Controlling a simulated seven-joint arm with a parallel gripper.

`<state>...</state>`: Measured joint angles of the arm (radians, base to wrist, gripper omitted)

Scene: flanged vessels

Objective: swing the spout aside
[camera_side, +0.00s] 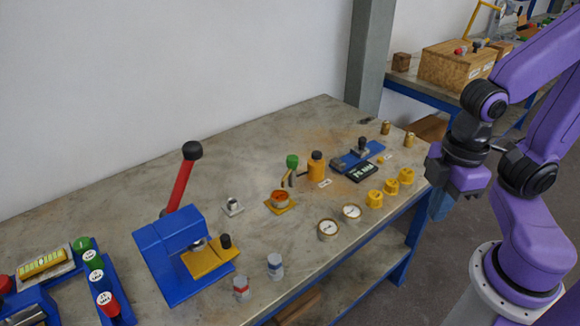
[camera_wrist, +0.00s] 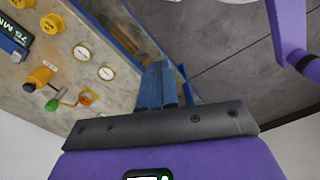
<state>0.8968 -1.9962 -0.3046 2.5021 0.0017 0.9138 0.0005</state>
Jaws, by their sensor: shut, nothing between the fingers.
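A green-topped piece with a bent dark stem (camera_side: 290,170) stands on the bench beside a round orange vessel (camera_side: 280,197) on a yellow base. It may be the spout; I cannot tell for certain. In the wrist view the green part (camera_wrist: 53,105) and the orange vessel (camera_wrist: 87,97) show at the left. An orange bottle with a dark cap (camera_side: 316,167) stands just right of the green piece. My gripper (camera_side: 438,216) hangs off the bench's right edge, well apart from these things. Its blue fingers (camera_wrist: 158,66) are shut and empty.
Two round gauges (camera_side: 340,221) and several yellow knobs (camera_side: 390,188) lie along the front edge. A blue press with a red lever (camera_side: 180,245) stands left. A blue fixture (camera_side: 358,155) lies behind the yellow knobs. The bench's back middle (camera_side: 250,155) is clear.

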